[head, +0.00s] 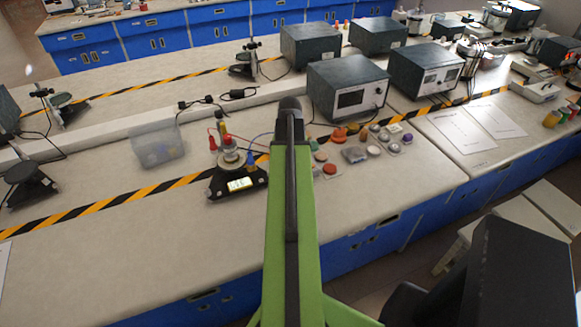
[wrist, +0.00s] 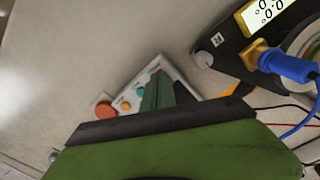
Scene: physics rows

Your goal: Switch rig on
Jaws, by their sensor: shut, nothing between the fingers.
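The rig has a black base (head: 225,186) with a lit display (head: 240,184), a round metal top and red and blue leads. It stands on the bench left of my green arm in the head view. Its display (wrist: 262,12) also shows at the top right of the wrist view, near a blue plug. A pale panel (wrist: 152,72) with small orange and teal buttons lies below my gripper in the wrist view. A larger orange-red button (wrist: 105,107) is at its left end. My gripper (wrist: 168,90) is shut and empty, covering part of the panel. I cannot tell whether it touches.
A clear plastic bin (head: 158,146) stands left of the rig. Instrument boxes (head: 347,90) stand behind. Several small weights and caps (head: 373,151) lie right of my arm. Striped tape (head: 120,196) crosses the bench. The bench front at left is clear.

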